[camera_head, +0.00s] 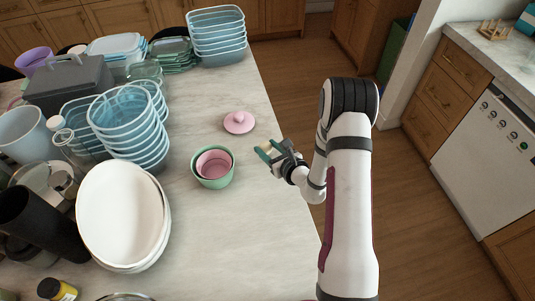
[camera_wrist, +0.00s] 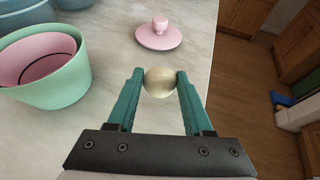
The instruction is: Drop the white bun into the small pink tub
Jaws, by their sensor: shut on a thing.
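My gripper (camera_head: 268,151) is over the right part of the counter, to the right of the tubs. In the wrist view my gripper (camera_wrist: 159,84) has its green fingers shut on a small round cream-white bun (camera_wrist: 159,82). The bun is hard to make out in the head view. The small pink tub (camera_head: 213,163) sits nested inside a green tub (camera_head: 212,182) and is open at the top. In the wrist view the pink tub (camera_wrist: 38,52) is at the left, with a dark line inside, and the bun is apart from it.
A pink lid with a knob (camera_head: 238,123) lies flat on the counter (camera_head: 235,240) behind the tubs. White oval dishes (camera_head: 120,215) and stacked blue containers (camera_head: 128,112) crowd the left. The counter's right edge is near my gripper. The front middle is clear.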

